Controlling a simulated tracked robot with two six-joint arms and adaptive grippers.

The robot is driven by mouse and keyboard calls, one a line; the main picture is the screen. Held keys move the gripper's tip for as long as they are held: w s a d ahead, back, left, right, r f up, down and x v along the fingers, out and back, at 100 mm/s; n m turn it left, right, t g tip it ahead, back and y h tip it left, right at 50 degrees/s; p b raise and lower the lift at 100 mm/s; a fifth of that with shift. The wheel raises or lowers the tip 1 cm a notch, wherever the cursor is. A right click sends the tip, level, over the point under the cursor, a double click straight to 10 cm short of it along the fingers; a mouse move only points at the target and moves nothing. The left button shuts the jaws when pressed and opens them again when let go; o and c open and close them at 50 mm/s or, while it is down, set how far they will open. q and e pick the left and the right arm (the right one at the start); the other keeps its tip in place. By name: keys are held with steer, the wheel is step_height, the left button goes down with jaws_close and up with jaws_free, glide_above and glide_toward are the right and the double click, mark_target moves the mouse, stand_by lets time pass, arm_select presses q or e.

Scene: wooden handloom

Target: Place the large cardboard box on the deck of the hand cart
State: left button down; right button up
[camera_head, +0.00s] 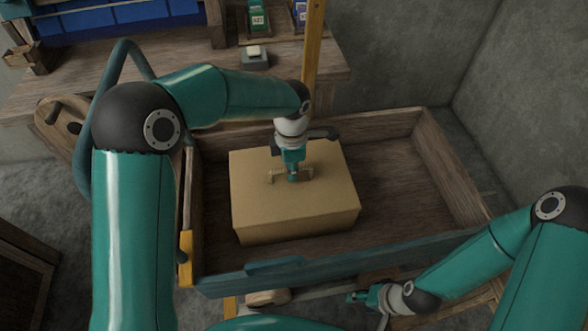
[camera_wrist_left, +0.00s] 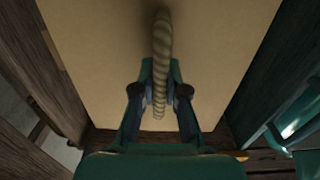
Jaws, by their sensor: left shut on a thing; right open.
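The large cardboard box (camera_head: 290,207) is plain tan and sits inside the wooden walls of the hand cart (camera_head: 410,185), toward its left side. A rope handle (camera_head: 312,171) lies across the box's top. My left gripper (camera_head: 293,176) is above the box and shut on the rope handle. In the left wrist view the fingers (camera_wrist_left: 160,100) close around the rope (camera_wrist_left: 162,60), with the box top (camera_wrist_left: 95,50) behind. I cannot tell whether the box's underside touches the deck. My right gripper (camera_head: 360,298) is open and empty, outside the cart's near side.
The cart's deck is bare to the right of the box. A wooden bench (camera_head: 80,85) stands behind, with blue bins (camera_head: 120,12), a small scale-like item (camera_head: 255,58) and green packets (camera_head: 259,18). A yellow post (camera_head: 313,45) rises behind the box.

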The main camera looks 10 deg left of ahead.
arm_select(q)
steer(key=c, duration=1.2)
jaws_free()
steer(key=shift+r, duration=0.1)
step_height(320, 180, up, 12)
steer(key=p, duration=0.1)
steer(key=shift+p, duration=0.4)
steer(key=shift+s, duration=0.1)
